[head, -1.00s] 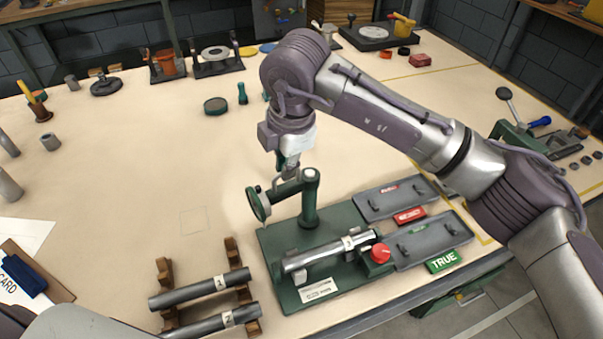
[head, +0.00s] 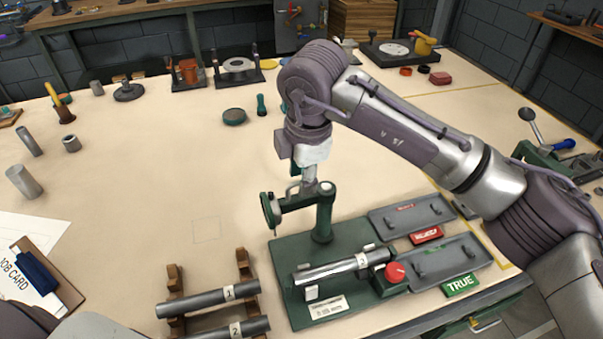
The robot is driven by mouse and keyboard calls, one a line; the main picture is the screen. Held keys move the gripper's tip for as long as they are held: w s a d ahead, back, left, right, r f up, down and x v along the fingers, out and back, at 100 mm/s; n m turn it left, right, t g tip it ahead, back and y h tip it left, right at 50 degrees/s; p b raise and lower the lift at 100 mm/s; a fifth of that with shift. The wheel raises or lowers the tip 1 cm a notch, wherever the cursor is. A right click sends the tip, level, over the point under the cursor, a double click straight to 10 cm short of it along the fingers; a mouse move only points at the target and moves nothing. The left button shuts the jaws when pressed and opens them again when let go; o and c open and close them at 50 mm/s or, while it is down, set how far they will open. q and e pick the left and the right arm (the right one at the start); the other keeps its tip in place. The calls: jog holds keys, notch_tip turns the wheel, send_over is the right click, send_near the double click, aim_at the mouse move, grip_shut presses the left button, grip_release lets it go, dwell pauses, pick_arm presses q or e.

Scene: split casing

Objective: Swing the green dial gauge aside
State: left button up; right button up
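The green dial gauge (head: 269,211) sits on a short green arm on top of an upright green post (head: 323,217). Its dial is seen nearly edge-on and points left, beyond the back left edge of the green base plate (head: 285,250). A metal rod (head: 330,269) lies on the fixture in front of the post. My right gripper (head: 306,187) points down at the gauge arm, between dial and post. Its fingertips overlap the arm, so I cannot tell whether they grip it or only touch it. My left gripper is not in view.
Two labelled rods (head: 210,297) lie on wooden rests (head: 175,281) at front left. A red button (head: 395,272), two grey trays (head: 411,214) and red and green signs (head: 461,285) are on the right.

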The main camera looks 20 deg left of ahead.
notch_tip(320, 180, up, 12)
jog(key=s+d, duration=0.1)
jog(key=shift+s+d, duration=0.3)
jog(key=shift+s, duration=0.1)
jog(key=shift+f, duration=0.1)
